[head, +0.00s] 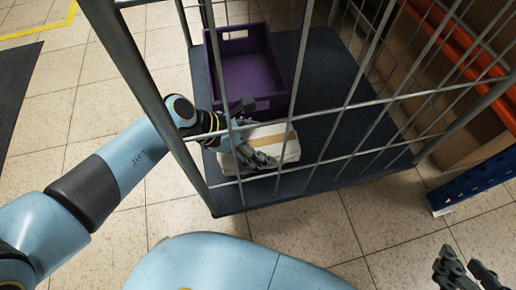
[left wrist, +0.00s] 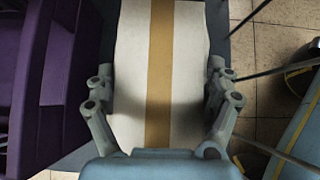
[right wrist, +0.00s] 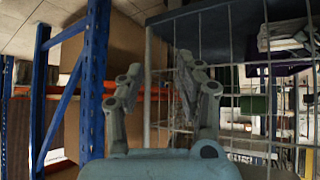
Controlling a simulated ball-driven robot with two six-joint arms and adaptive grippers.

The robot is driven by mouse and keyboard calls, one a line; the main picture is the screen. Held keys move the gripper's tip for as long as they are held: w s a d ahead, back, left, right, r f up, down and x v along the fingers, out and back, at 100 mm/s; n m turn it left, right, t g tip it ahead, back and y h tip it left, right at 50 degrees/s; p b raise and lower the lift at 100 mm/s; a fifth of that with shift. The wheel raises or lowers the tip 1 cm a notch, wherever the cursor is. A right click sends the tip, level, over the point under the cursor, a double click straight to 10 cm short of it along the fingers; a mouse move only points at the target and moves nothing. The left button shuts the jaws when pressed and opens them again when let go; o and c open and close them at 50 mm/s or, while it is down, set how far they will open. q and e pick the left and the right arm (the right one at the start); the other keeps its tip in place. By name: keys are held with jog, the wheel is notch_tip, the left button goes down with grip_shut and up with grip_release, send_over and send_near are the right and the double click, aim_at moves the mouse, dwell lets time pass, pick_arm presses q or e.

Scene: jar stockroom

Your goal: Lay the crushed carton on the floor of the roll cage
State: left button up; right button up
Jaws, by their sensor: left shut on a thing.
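The crushed carton (head: 271,143) is white with a tan tape stripe. It is inside the roll cage, at or just above the dark cage floor (head: 318,75); I cannot tell whether it touches. My left gripper (head: 256,160) is shut on the carton, reaching in through the cage's side. In the left wrist view the carton (left wrist: 128,60) lies between the two fingers (left wrist: 160,95). My right gripper (head: 463,272) is empty, outside the cage at the lower right. In the right wrist view its fingers (right wrist: 157,85) stand apart.
A purple crate (head: 270,101) stands on the cage floor beside the carton. Grey cage bars (head: 345,105) surround my left forearm's end. The right part of the cage floor is clear. A blue and orange rack (head: 478,184) with cardboard boxes stands at the right.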

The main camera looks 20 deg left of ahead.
pick_arm(q)
notch_tip(320, 180, down, 2)
jog(key=shift+s+f+b, duration=0.1)
jog(key=shift+f+b, duration=0.05)
jog(key=shift+b, duration=0.45)
jog(key=shift+f, duration=0.3)
jog(key=shift+f+b, duration=0.15)
jog(key=shift+b, duration=0.15)
pick_arm(e)
jog(key=s+t, duration=0.1)
jog(key=f+t, duration=0.1)
jog(key=shift+s+a+f+t, duration=0.1)
jog(key=shift+s+a+t, duration=0.1)
jog(key=shift+s+t, duration=0.15)
jog(key=shift+w, duration=0.1)
pick_arm(q)
jog(key=o, duration=1)
pick_arm(e)
jog(key=shift+w+r, duration=0.2)
jog(key=shift+r, duration=0.05)
